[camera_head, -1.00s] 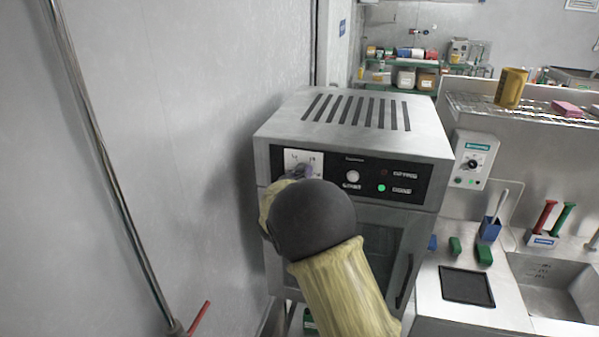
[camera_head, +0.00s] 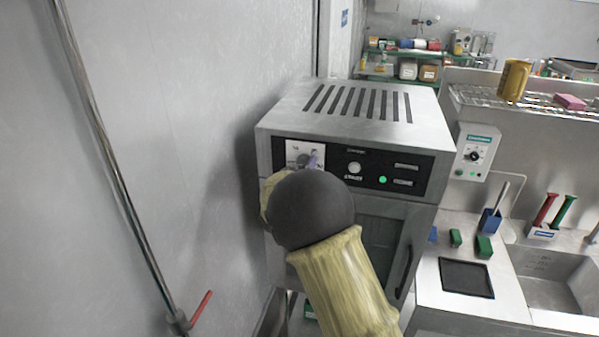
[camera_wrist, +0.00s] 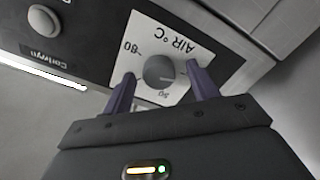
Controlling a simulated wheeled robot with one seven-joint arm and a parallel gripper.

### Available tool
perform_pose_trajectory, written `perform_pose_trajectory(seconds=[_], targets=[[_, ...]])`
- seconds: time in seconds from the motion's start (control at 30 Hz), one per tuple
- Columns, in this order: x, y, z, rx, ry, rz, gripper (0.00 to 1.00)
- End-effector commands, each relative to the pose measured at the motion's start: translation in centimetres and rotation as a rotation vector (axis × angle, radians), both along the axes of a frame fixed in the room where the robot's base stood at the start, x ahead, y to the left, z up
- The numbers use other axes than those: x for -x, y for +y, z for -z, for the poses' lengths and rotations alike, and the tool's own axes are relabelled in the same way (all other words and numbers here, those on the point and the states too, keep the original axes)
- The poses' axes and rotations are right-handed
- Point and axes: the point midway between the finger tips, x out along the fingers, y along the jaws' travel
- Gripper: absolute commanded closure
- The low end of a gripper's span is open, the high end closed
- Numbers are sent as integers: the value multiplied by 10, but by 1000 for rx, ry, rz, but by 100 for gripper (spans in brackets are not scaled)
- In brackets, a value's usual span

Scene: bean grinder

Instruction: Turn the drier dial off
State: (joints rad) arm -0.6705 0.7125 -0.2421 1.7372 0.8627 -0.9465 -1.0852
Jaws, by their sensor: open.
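The drier (camera_head: 345,106) is a metal box with a slotted top and a black front panel (camera_head: 330,160). Its grey round dial (camera_head: 303,159) sits on a white plate at the panel's left. In the wrist view the dial (camera_wrist: 158,72) has a thin light pointer mark, and its plate reads "AIR °C". My gripper (camera_wrist: 160,70) is open, with its purple fingers on either side of the dial and visible gaps between. I cannot tell how deep the fingertips reach around it.
A round white button (camera_head: 354,168) and a lit green lamp (camera_head: 383,180) are right of the dial. A grey wall (camera_head: 200,120) stands close on the left. A control box (camera_head: 474,152) and a sink counter (camera_head: 465,315) are on the right.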

Motion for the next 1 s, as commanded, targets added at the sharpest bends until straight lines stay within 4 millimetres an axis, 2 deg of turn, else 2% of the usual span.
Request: perform_pose_trajectory(seconds=[0.17,0.27,0.9,1.0], targets=[[8,2,1,-2,-2,-1,41],[21,5,2,-2,-2,-3,41],[144,29,3,-1,2,-4,41],[159,31,2,0,0,-2,41]])
